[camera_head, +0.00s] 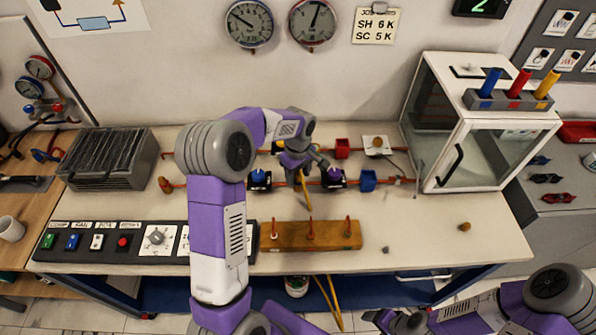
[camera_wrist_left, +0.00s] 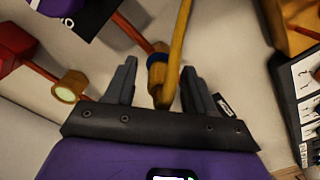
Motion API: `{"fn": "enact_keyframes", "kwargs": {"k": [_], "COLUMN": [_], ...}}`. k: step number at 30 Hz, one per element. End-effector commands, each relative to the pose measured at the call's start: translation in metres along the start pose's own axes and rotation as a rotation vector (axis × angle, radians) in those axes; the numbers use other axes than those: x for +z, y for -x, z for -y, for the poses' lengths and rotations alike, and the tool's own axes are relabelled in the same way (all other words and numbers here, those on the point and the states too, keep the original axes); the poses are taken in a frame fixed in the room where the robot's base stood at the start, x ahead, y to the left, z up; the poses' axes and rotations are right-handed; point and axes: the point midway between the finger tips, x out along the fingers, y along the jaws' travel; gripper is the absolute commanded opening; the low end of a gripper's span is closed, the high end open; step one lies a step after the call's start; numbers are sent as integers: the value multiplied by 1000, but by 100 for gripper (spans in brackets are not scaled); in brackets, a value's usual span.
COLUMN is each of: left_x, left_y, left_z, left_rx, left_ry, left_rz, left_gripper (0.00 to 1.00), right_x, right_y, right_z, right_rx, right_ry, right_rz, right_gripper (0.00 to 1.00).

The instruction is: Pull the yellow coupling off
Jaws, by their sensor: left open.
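The yellow coupling (camera_wrist_left: 158,82), with a dark blue band, shows in the left wrist view between the fingers of my left gripper (camera_wrist_left: 160,74). The fingers stand apart on either side of it, and I see a gap on both sides. A yellow hose (camera_wrist_left: 180,32) runs up past it. In the head view my left gripper (camera_head: 304,170) is at the red pipes, and the yellow hose (camera_head: 306,196) shows just below it. The coupling itself is mostly hidden there by the gripper. Part of my right arm shows at the bottom right; its finger opening is unclear.
A wooden block (camera_head: 335,240) with red pegs stands in front of the pipes. Blue-knobbed (camera_head: 259,179) and purple-knobbed (camera_head: 333,177) valves flank my gripper. A glass-fronted cabinet (camera_head: 460,150) stands right, a grey ribbed box (camera_head: 108,158) left. The bench's front right is mostly clear.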

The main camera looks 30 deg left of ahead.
Motion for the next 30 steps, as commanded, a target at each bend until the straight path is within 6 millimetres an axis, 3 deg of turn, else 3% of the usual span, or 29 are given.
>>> {"fn": "enact_keyframes", "kwargs": {"k": [3, 14, 15, 16, 20, 30], "left_x": [0, 0, 0, 0, 0, 0], "left_y": [0, 0, 0, 0, 0, 2], "left_z": [0, 0, 0, 0, 0, 0], "left_rx": [0, 0, 0, 0, 0, 1], "left_ry": [0, 0, 0, 0, 0, 0], "left_rz": [0, 0, 0, 0, 0, 0], "left_gripper": [53, 0, 0, 20, 0, 0], "right_x": [0, 0, 0, 0, 0, 0], "right_y": [0, 0, 0, 0, 0, 1], "right_z": [0, 0, 0, 0, 0, 0], "right_rx": [0, 0, 0, 0, 0, 0], "right_ry": [0, 0, 0, 0, 0, 0], "right_rz": [0, 0, 0, 0, 0, 0], "right_gripper": [71, 71, 71, 71, 71, 71]}}
